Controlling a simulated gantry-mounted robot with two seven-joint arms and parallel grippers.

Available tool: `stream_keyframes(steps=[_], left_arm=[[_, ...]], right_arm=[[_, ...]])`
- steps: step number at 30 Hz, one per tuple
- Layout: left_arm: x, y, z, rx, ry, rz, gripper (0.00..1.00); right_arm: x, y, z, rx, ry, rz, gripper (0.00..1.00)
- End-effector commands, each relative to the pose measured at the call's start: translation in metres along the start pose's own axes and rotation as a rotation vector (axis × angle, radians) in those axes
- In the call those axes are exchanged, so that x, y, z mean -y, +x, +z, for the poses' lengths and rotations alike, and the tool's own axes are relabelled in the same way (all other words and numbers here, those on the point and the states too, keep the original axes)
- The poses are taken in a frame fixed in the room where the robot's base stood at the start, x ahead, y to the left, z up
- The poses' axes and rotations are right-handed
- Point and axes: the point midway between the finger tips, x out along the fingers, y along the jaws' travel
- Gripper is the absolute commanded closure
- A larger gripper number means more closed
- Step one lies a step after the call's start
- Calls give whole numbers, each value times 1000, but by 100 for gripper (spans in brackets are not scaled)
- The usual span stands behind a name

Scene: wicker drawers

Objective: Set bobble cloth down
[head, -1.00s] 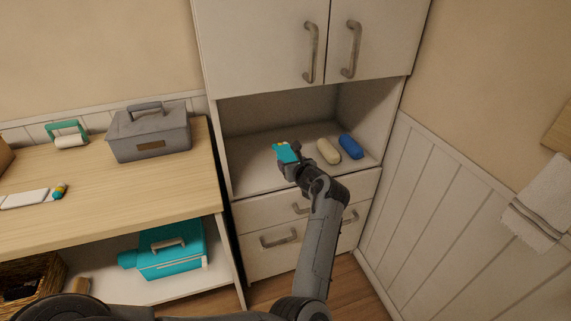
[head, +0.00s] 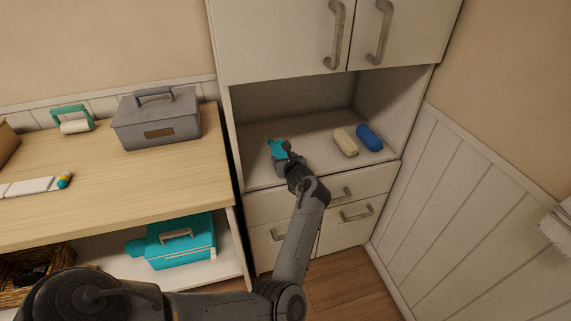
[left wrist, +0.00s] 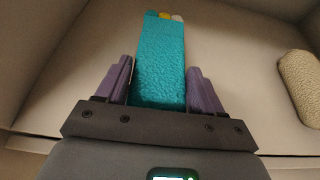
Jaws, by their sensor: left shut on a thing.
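The bobble cloth is teal and textured, with small coloured bobbles at its far end. It shows in the left wrist view (left wrist: 160,65) and, partly hidden by my gripper, in the head view (head: 278,148). My left gripper (head: 282,157) is inside the open cabinet niche and shut on the cloth. In the left wrist view its purple fingers (left wrist: 162,88) flank the cloth. The cloth is over the white niche shelf (head: 312,140); I cannot tell whether it touches it. My right gripper is not in view.
A beige roll (head: 345,142) and a blue roll (head: 369,138) lie on the shelf to the right; the beige one also shows in the left wrist view (left wrist: 299,86). Niche walls, closed doors above and drawers below surround the opening. A grey toolbox (head: 157,123) stands on the wooden table.

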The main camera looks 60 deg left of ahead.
Motion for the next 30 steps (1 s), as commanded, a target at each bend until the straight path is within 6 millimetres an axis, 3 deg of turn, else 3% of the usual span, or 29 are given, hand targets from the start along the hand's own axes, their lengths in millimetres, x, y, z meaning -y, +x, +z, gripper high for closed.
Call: stream_keyframes(steps=[3,18,19,21,23,30], left_arm=[[-3,7,-13,2,0,4,69],[-3,9,-18,1,-3,4,69],[-3,8,-17,1,-2,4,28],[-3,8,-17,1,-2,4,17],[-3,8,-17,1,-2,4,8],[-3,8,-17,1,-1,4,7]], right_arm=[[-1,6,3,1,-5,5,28],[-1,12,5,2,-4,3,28],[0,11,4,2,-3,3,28],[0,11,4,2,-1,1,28],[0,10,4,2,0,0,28],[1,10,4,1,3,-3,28]])
